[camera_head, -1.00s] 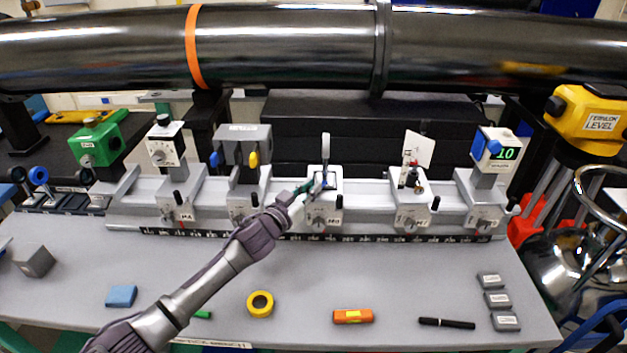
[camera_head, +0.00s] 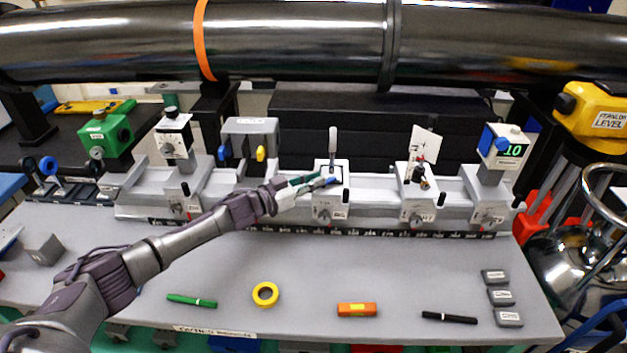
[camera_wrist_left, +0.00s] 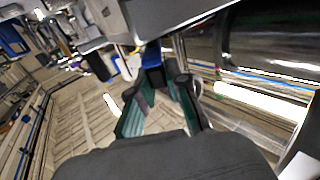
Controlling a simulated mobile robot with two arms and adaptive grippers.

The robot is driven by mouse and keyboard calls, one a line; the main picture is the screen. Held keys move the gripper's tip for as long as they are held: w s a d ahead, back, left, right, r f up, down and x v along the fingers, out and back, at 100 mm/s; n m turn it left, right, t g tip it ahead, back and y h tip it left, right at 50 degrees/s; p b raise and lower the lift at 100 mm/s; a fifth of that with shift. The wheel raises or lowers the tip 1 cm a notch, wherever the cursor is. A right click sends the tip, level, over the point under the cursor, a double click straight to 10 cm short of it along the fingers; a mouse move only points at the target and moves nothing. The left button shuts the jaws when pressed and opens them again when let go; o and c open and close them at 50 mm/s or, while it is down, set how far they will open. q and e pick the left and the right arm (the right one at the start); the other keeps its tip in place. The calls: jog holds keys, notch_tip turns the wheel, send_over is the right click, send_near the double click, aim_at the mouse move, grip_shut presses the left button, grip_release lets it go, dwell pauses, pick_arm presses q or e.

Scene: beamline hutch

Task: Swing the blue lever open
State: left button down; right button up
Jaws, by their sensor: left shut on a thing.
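The blue lever (camera_head: 333,181) is on the middle carriage (camera_head: 328,200) of the white rail, below an upright grey post (camera_head: 332,142). Only a small blue part of it shows at the tips of my left gripper (camera_head: 326,183). The green-padded fingers reach it from the left and are shut on it. In the left wrist view, the blue lever (camera_wrist_left: 152,50) shows just beyond the fingertips of my left gripper (camera_wrist_left: 158,78). The fingers hide part of the lever, so its exact angle is hard to tell. My right gripper is not in view.
Other carriages stand left and right along the rail, one with a white card (camera_head: 424,143). A large black pipe (camera_head: 300,40) crosses above. Yellow tape (camera_head: 265,303), an orange block (camera_head: 356,310) and pens lie on the grey tabletop (camera_head: 390,265). Its middle is clear.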

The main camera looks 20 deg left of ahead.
pick_arm(q)
jog(key=shift+r, duration=0.1)
jog(key=c, duration=1.1)
grip_release()
jog(key=v, duration=1.2)
